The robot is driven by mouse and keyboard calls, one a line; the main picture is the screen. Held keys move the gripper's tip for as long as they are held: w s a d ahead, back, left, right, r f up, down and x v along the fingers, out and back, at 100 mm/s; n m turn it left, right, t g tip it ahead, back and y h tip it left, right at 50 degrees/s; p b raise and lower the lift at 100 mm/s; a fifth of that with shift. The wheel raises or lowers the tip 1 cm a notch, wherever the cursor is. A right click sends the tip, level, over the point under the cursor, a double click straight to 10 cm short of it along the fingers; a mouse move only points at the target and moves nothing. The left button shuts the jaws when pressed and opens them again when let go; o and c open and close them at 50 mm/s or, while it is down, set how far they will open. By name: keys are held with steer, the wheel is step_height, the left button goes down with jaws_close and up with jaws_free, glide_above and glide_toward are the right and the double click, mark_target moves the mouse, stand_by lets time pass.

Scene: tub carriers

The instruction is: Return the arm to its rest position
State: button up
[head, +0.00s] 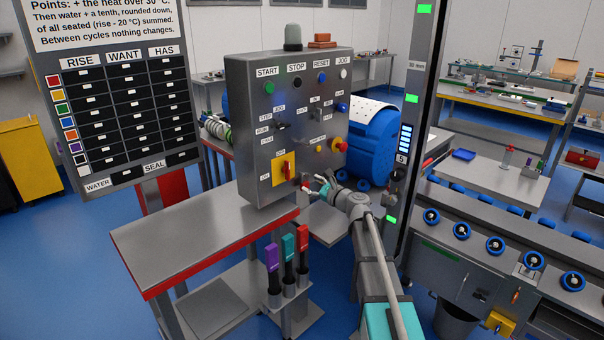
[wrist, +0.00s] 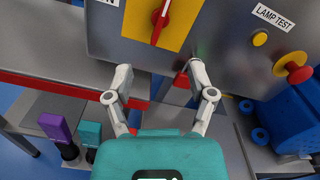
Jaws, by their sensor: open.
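My gripper (head: 318,189) is at the lower right of the grey control box (head: 240,110), close to its front face. In the wrist view my gripper (wrist: 160,80) is open, its two fingers spread with nothing held between them. The yellow plate with the red rotary switch (head: 284,168) is just left of my gripper in the head view. In the wrist view the rotary switch (wrist: 162,15) stands above and beyond the fingertips, its red handle nearly upright. My arm (head: 375,250) reaches up from the bottom of the head view.
A steel table with a red edge (head: 190,235) stands below the box. Purple, teal and red-topped handles (head: 288,255) stand in front. A tall post with green lights (head: 408,130) is right of the arm, near a bench with blue rollers (head: 495,245). A blue drum (head: 375,145) lies behind.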

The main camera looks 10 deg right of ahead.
steer(key=s+a+f+n+g+h+p, duration=0.1)
steer(key=s+a+f+n+g, duration=0.3)
steer(key=s+n, duration=0.45)
steer(key=s+a+f+n+g+h+p, duration=0.25)
steer(key=s+f+n+g, duration=0.35)
steer(key=s, duration=0.3)
steer(key=s+d+f+n+g+h, duration=0.1)
steer(key=s+d+n+h, duration=0.1)
steer(key=s, duration=0.3)
steer(key=s+d+f+n+g+h, duration=0.1)
steer(key=s+d+n+g+h, duration=0.1)
steer(key=s+n, duration=0.2)
steer(key=s+d+f+n+g+h+p, duration=0.1)
steer(key=s+d+f+n+h, duration=0.1)
steer(key=s, duration=0.6)
steer(key=shift+s+d+n+g+h, duration=0.15)
steer(key=shift+d+n+g+h, duration=0.3)
steer(key=shift+n, duration=0.5)
steer(key=shift+a, duration=0.1)
